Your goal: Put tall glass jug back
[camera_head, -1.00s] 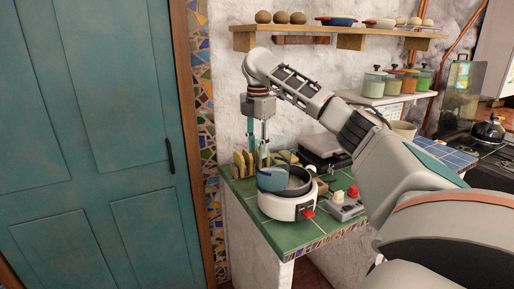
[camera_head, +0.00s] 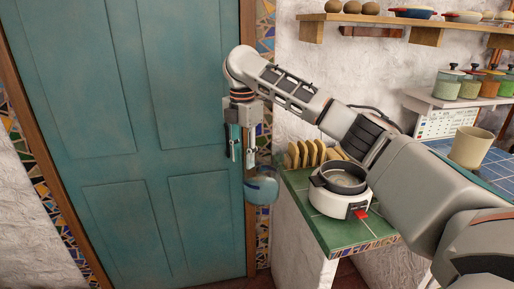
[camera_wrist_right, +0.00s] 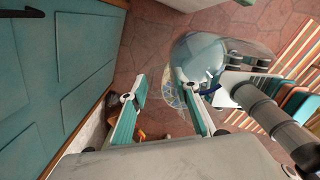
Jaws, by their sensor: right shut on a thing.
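The tall glass jug (camera_head: 262,190) is clear bluish glass and hangs below my right gripper (camera_head: 243,158), off the counter's left end and in front of the teal door. The right gripper is shut on it. In the right wrist view the jug (camera_wrist_right: 197,55) shows beyond the right gripper (camera_wrist_right: 166,108), with its rounded glass body over the floor. The exact grip point is partly hidden by the fingers. My left gripper is not in view.
The green tiled counter (camera_head: 322,228) holds a white cooker with a dark pot (camera_head: 340,195) and several yellowish slices in a rack (camera_head: 308,153). A wooden shelf (camera_head: 375,22) runs above. A beige pot (camera_head: 470,147) stands on blue tiles at right.

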